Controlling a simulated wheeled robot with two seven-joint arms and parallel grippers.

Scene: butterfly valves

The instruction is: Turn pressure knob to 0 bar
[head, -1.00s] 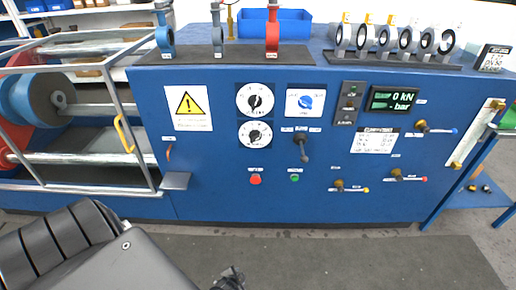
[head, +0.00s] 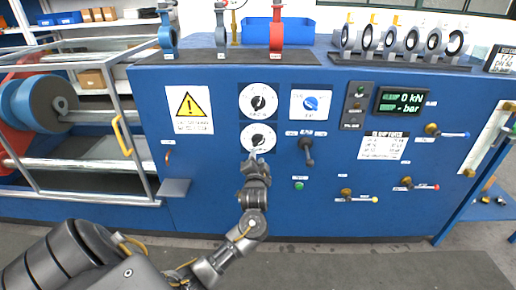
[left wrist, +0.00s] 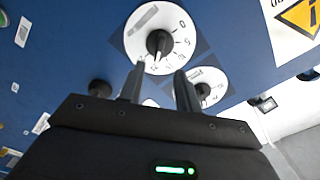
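Two round white dials with black knobs sit one above the other on the blue panel: the upper dial (head: 259,100) and the lower dial (head: 258,137). I cannot read which is for pressure. My left gripper (head: 254,158) is just below the lower dial, facing the panel. In the left wrist view the open, empty fingers (left wrist: 160,70) point at a dial (left wrist: 181,41), apparently the lower one, with its black knob (left wrist: 159,43) beyond and between the tips. A white mark on the knob points down in that view, away from the 0. My right gripper is out of view.
A dark lever (head: 307,148) and a blue selector knob (head: 311,103) are right of the dials. A green button (head: 299,185) is below. The display (head: 401,102) reads 0 kN and - bar. Several small valve handles are at right; a metal cage (head: 125,140) stands left.

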